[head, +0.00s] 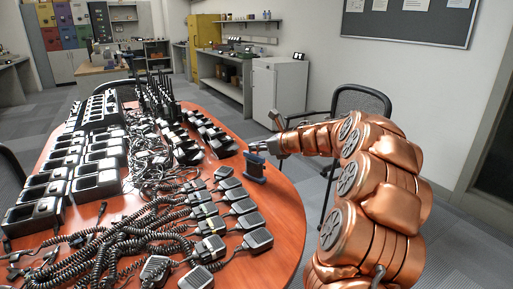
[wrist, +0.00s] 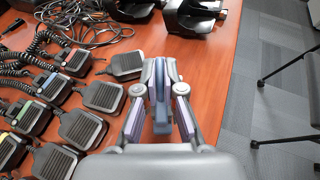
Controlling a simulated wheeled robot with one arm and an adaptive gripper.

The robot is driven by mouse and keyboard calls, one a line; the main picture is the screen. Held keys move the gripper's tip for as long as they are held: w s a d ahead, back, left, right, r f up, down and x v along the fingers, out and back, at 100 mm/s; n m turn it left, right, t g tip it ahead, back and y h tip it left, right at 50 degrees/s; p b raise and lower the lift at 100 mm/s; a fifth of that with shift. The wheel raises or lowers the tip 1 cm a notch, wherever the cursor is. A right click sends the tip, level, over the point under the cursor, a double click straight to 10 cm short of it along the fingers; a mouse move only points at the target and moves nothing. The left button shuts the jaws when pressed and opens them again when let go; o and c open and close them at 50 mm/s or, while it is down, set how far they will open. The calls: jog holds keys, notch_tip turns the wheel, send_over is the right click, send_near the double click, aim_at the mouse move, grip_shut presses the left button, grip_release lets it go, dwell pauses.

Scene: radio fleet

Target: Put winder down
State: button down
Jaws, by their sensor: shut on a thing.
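The winder (head: 255,168) is a small blue, flat piece held near the right edge of the wooden table (head: 284,205). My gripper (head: 262,148) is shut on it from above and to the right. In the wrist view the winder (wrist: 159,108) shows as a blue-grey upright slab between the two fingertips (wrist: 160,77). It is over the table top, close to the edge. I cannot tell whether its lower end touches the wood.
Several speaker microphones (head: 240,207) with coiled cords lie left and in front of the winder. Black chargers (head: 97,180) and handheld radios (head: 158,98) fill the table's left and back. Bare wood runs along the right edge. An office chair (head: 357,103) stands behind my arm.

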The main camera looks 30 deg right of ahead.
jog(key=shift+f, duration=0.15)
jog(key=c, duration=1.3)
grip_release()
jog(key=shift+r, duration=0.2)
jog(key=v, duration=1.2)
jog(key=shift+a+f, duration=0.1)
